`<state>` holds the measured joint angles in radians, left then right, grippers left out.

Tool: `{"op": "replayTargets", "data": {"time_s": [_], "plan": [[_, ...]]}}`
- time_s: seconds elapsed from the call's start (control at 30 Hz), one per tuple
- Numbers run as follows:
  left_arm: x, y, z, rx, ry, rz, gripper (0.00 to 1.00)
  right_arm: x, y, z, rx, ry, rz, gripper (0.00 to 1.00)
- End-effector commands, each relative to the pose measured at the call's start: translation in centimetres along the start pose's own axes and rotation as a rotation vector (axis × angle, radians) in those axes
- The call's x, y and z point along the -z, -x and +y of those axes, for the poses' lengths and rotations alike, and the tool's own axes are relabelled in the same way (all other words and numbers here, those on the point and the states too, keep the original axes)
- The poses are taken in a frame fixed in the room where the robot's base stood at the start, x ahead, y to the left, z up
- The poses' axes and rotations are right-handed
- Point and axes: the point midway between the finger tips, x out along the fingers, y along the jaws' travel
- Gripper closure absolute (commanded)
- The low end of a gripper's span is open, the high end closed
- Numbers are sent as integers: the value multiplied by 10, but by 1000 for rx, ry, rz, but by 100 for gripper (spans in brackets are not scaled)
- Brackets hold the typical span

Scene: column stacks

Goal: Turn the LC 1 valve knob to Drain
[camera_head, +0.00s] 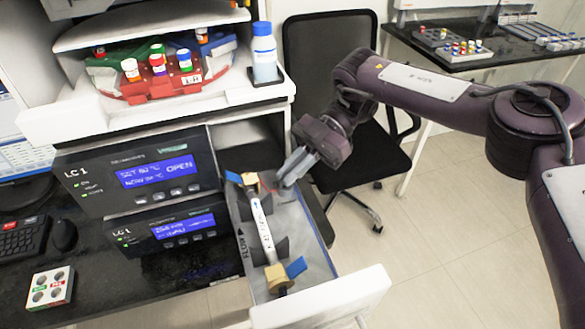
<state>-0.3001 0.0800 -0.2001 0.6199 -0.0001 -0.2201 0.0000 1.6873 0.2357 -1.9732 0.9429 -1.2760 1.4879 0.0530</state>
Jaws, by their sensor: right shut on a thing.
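The open LC 1 drawer (316,240) holds a white column tube (263,226) lying along it. A tan fitting with a blue tab (234,178) is at the tube's far end, and another tan fitting with a blue tab (296,267) is at its near end. My right gripper (287,178) is at the drawer's far right side, to the right of the far fitting and apart from both blue tabs. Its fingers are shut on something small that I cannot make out. No knob marked Drain is readable. My left gripper is not in view.
Two LC 1 panels (148,180) with blue displays stand left of the drawer. A black chair (325,60) stands behind my right gripper. Floor at right is clear.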

Motion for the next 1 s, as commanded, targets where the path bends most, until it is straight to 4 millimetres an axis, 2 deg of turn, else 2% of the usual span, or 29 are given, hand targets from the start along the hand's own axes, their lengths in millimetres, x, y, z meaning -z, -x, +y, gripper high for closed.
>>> {"op": "replayTargets", "data": {"time_s": [0.2,0.23,0.37,0.73,0.87,1.0], "plan": [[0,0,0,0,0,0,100,0,-1,0,2,0,3,100],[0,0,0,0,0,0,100,0,-1,0,2,0,3,88],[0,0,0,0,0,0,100,0,-1,0,2,-1,2,71],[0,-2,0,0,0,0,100,-1,3,0,-1,-1,-1,70],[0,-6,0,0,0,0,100,-2,14,1,-2,0,-3,70],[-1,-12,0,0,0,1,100,-3,36,1,-4,-1,-4,70]]}}
